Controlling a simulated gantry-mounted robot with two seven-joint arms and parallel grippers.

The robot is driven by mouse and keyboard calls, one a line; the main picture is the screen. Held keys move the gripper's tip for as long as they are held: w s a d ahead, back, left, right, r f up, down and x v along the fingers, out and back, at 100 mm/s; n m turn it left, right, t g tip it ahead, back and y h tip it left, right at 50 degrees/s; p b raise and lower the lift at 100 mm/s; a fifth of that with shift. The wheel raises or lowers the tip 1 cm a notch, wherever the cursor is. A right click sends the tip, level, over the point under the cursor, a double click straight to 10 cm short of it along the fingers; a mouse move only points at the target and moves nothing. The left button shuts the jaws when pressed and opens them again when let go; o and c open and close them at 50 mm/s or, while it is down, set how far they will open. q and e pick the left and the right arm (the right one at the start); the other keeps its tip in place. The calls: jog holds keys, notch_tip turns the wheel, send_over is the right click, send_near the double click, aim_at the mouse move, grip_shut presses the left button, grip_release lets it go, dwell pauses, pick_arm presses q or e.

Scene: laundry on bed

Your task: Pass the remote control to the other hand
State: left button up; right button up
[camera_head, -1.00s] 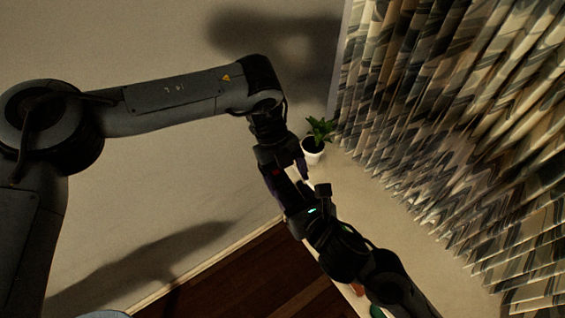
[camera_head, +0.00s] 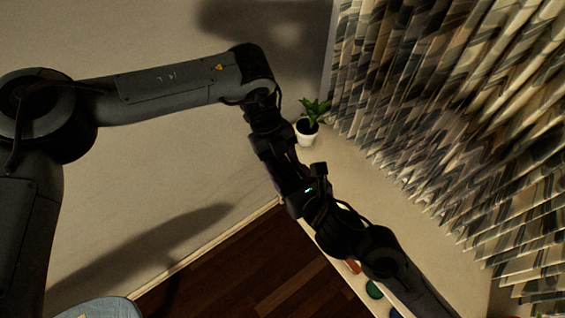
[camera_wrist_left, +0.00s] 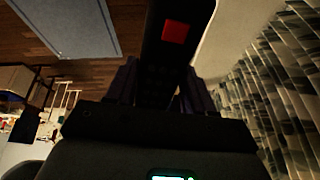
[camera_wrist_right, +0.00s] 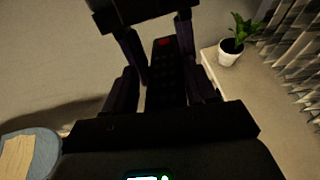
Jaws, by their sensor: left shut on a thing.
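The remote control is a dark bar with a red button. In the left wrist view the remote (camera_wrist_left: 160,75) stands between the fingers of my left gripper (camera_wrist_left: 160,85), which is shut on it. In the right wrist view the remote (camera_wrist_right: 166,80) lies lengthwise between the fingers of my right gripper (camera_wrist_right: 163,85). These fingers look open, with a gap beside the remote. In the head view my left gripper (camera_head: 276,155) and right gripper (camera_head: 294,186) meet end to end, and the remote is mostly hidden between them.
A potted plant (camera_head: 307,130) stands on a pale ledge (camera_head: 385,180) just right of the grippers. Patterned curtains (camera_head: 450,120) hang beyond it. A bare wall (camera_head: 150,150) is behind the left arm. A blue surface (camera_head: 100,308) is at the lower left, above a dark wood floor (camera_head: 240,270).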

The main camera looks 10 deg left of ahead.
jog(key=o, duration=0.4)
jog(key=shift+s+a, duration=0.3)
jog(key=shift+o, duration=0.3)
jog(key=shift+w+d+f, duration=0.1)
jog(key=shift+w+d, duration=0.05)
jog(key=shift+d, duration=0.05)
